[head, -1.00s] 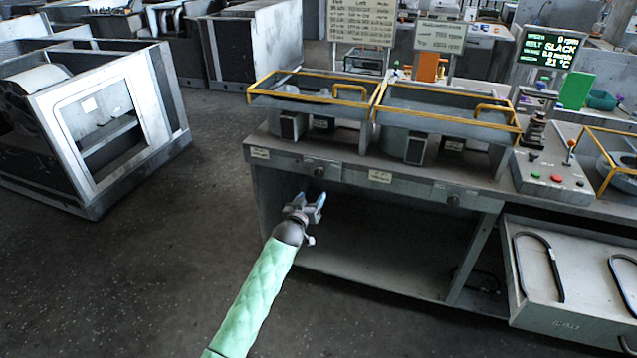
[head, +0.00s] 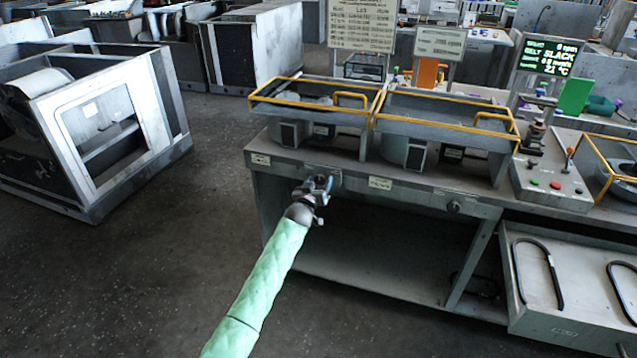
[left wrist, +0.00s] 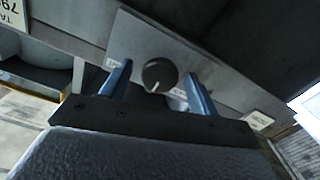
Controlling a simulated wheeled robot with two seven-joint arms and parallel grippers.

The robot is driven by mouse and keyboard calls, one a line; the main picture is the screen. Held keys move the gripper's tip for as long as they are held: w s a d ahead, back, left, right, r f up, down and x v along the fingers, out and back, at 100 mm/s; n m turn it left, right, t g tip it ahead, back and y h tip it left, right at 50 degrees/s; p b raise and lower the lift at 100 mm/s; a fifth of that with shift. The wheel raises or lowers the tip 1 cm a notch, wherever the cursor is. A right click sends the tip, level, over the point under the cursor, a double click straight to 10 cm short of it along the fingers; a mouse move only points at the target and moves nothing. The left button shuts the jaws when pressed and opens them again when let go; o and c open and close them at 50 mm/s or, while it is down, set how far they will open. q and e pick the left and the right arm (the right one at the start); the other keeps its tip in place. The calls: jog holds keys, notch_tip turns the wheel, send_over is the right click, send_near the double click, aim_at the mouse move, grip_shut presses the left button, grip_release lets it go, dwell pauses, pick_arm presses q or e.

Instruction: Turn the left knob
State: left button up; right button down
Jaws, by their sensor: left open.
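The left knob (left wrist: 160,76) is a round black dial with a white pointer line, on a grey plate on the bench's front panel. In the left wrist view it shows between the two blue fingers of my left gripper (left wrist: 157,92), which is open. I cannot tell whether the fingers touch it. In the head view my left gripper (head: 318,186) is at the front panel and hides this knob. A second knob (head: 453,207) sits farther right on the same panel. My right gripper is not in view.
Two yellow-railed guards (head: 314,97) stand on the bench top over motor units. A control box (head: 552,183) with buttons and a lever is to the right. An open drawer (head: 560,315) with black belts juts out at lower right.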

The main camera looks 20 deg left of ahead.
pick_arm(q)
jog(key=c, duration=1)
jog(key=shift+o, duration=0.2)
jog(key=shift+m, duration=0.3)
